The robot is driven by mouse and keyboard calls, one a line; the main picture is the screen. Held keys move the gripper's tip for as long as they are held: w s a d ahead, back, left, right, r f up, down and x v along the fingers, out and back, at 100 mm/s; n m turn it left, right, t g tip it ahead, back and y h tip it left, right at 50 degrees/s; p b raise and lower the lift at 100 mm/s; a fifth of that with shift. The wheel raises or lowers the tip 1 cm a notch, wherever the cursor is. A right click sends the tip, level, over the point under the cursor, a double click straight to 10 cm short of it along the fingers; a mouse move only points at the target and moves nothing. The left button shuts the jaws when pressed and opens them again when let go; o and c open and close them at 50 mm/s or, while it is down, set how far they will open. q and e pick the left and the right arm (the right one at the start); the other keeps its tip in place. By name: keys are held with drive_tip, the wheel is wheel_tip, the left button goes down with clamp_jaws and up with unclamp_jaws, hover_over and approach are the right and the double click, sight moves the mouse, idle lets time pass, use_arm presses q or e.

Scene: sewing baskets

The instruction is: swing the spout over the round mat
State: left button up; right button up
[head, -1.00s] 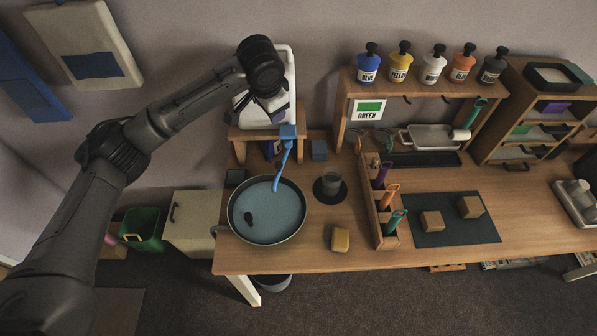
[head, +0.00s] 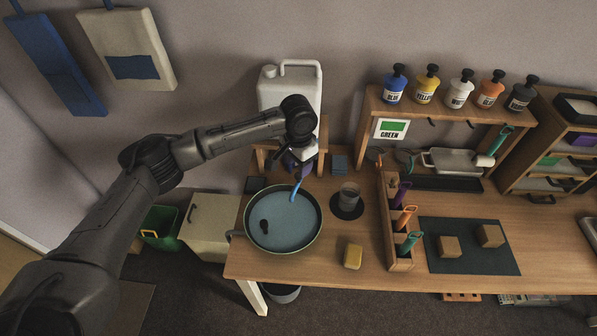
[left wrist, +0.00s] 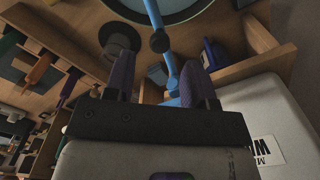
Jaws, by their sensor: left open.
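The blue spout (head: 296,189) comes out below the white jug (head: 283,92) and hangs over the pan of blue-grey liquid (head: 290,225). The round mat (head: 345,214) is dark, lies right of the pan, and has a clear cup (head: 349,195) on it. My left gripper (head: 300,170) is in front of the jug at the spout's upper part, which it partly hides. In the left wrist view the purple fingers (left wrist: 158,68) are open, with the blue spout (left wrist: 153,12) running between them, nearer the right finger. Contact cannot be told. My right gripper is not in view.
A wooden holder (head: 393,225) with coloured-handled tools stands right of the mat. A shelf with labelled bottles (head: 395,84) stands at the back.

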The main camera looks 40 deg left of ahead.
use_arm(q)
drive_tip(key=shift+f, duration=2.2)
clamp_jaws()
